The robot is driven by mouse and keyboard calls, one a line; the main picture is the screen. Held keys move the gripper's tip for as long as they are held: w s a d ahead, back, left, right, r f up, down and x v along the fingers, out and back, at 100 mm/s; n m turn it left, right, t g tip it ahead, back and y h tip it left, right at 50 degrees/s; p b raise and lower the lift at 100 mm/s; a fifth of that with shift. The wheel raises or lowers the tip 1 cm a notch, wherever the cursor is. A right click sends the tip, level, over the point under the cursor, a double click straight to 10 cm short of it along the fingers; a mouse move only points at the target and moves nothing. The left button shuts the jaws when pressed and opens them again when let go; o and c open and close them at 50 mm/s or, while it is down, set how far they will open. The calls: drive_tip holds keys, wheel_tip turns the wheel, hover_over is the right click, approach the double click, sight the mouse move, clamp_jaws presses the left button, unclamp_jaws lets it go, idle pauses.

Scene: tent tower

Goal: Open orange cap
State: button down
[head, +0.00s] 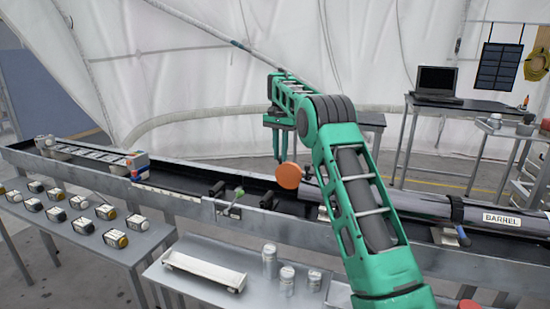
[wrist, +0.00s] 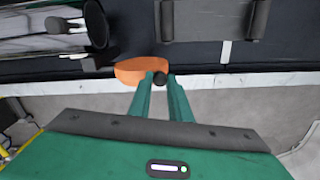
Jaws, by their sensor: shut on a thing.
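The orange cap (head: 288,175) is a round disc at the left end of the grey barrel (head: 425,206). In the wrist view the cap (wrist: 138,70) lies beyond my fingertips, and the barrel's open end (wrist: 97,24) shows to its upper left, apart from the cap. My gripper (head: 280,152) reaches down from above at the cap. In the wrist view my gripper's fingers (wrist: 160,82) are nearly together, with a small dark round piece between them at the cap's edge. Whether this piece is part of the cap, and how the cap joins the barrel, I cannot tell.
The barrel lies in a long dark trough (head: 180,194) with metal rails. A small lever with a green knob (head: 239,192) stands on the near rail.

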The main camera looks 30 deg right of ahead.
drive_tip(key=shift+w+d+r+m, duration=0.15)
drive_tip(key=shift+w+d+m, duration=0.3)
drive_tip(key=shift+m, duration=0.25)
drive_tip(key=shift+w, duration=0.1)
drive_tip(key=c, duration=1.6)
unclamp_jaws()
drive_tip(key=shift+a, duration=0.1)
drive_tip(key=shift+c, duration=0.2)
drive_tip(key=s+a+r, duration=0.3)
drive_tip(key=a+r, duration=0.7)
drive_tip(key=a, duration=0.1)
drive_tip(key=shift+s+r, duration=0.2)
drive_tip(key=shift+r, duration=0.2)
